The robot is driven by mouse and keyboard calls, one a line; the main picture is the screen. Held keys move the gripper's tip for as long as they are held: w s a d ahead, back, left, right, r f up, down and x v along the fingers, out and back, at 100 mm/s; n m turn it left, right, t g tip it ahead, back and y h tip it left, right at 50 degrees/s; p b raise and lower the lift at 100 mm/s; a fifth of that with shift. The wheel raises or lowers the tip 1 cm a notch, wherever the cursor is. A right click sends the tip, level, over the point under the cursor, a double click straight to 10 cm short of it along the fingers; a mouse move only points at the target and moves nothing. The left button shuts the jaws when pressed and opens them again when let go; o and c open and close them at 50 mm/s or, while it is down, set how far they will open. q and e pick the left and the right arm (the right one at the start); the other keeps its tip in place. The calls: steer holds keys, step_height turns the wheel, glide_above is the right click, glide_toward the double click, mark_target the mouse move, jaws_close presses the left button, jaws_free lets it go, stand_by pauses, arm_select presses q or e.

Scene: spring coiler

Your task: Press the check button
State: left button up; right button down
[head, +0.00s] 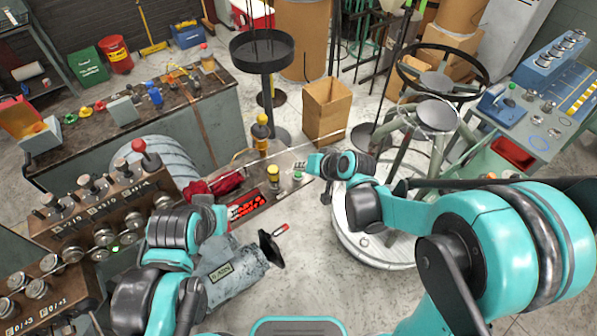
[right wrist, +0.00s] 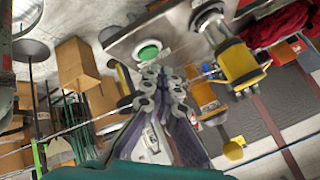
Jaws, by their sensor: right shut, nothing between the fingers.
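A round green button (right wrist: 148,52) with a pale rim sits on a grey plate in the right wrist view. In the head view the right gripper (head: 300,166) shows small, close by the button. My left arm comes in at lower left; its gripper (head: 221,219) is too unclear to read.
A yellow-capped fitting (right wrist: 238,62) stands close beside the button in the right wrist view. A red cloth (head: 213,184) lies left of the display. A knobbed control console (head: 100,215) is at left. A round stand (head: 375,240) is at right.

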mark_target(301, 175)
steer(key=shift+r, duration=0.1)
step_height(301, 175, up, 5)
steer(key=p, duration=0.4)
stand_by(0.9)
